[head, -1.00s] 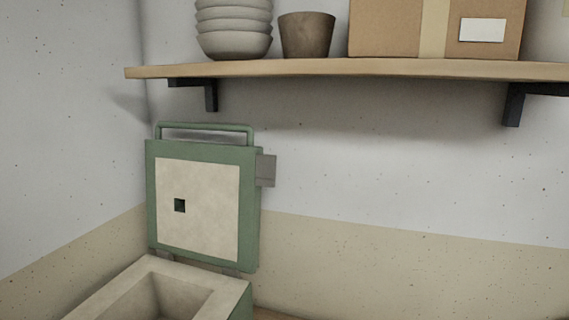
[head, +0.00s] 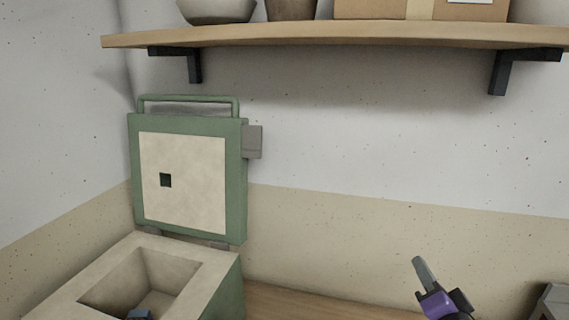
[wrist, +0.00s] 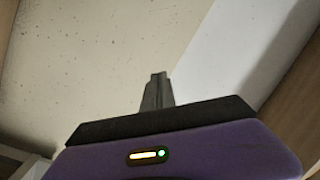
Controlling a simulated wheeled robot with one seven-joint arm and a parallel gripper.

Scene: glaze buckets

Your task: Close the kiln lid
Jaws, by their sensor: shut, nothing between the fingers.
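The kiln lid (head: 200,183) stands open and upright at the back of the kiln, in the left part of the head view. It is green with a cream inner face, a small dark square hole, and a green bar handle (head: 188,99) along its top. The kiln body (head: 90,277) has a cream rim around an open, hollow chamber. My gripper (head: 423,270) is at the lower right of the head view, well to the right of the kiln and touching nothing. In the wrist view its fingers (wrist: 157,92) are together and empty.
A wooden shelf (head: 300,38) on black brackets runs above the lid, carrying a bowl, a brown pot and a cardboard box (head: 420,10). A blue thing (head: 139,314) shows at the chamber's lower edge. A grey thing (head: 554,300) stands at the far right.

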